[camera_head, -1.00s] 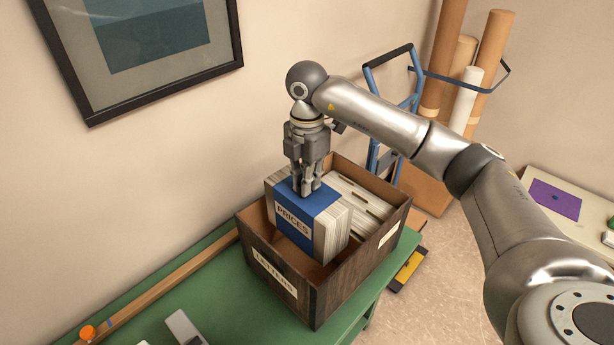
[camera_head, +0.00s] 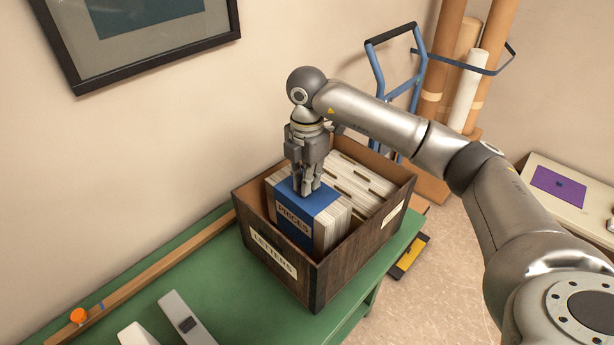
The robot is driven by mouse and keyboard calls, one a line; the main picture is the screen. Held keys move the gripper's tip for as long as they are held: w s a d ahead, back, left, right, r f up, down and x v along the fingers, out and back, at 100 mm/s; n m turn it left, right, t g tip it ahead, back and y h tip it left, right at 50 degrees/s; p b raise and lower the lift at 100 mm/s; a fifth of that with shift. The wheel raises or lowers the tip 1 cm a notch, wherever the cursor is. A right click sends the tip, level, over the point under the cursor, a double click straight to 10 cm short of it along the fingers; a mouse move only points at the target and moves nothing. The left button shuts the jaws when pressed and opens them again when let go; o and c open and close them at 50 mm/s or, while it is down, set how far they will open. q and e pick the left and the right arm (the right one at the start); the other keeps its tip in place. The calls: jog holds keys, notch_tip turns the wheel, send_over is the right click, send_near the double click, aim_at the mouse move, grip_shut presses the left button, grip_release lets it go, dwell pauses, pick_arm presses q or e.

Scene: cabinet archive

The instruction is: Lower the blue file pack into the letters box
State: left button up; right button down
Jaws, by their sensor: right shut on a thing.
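The blue file pack (camera_head: 295,228), a bundle of pale papers with a blue band labelled "PRICES", stands upright inside the letters box. Its top still shows above the front wall and its lower part is hidden by that wall. The letters box (camera_head: 325,282) is dark brown wood with a "LETTERS" label on its front. My right gripper (camera_head: 307,190) comes down from above and is shut on the top of the pack. More pale files (camera_head: 352,182) fill the back part of the box. My left gripper is not in view.
The box stands on a green bench (camera_head: 245,310) against the wall. A wooden strip (camera_head: 160,268), an orange knob (camera_head: 79,315) and grey pieces (camera_head: 186,322) lie to the left. A blue hand truck (camera_head: 378,70) with tall rolls stands behind.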

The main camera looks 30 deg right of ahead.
jog(key=shift+f+b, duration=3)
jog(key=shift+f, duration=1.85)
jog(key=c, duration=1.4)
grip_release()
jog(key=shift+c, duration=0.2)
jog(key=shift+c, duration=0.4)
jog(key=shift+r, duration=0.15)
jog(key=shift+r+p, duration=2.6)
jog(key=shift+r, duration=0.8)
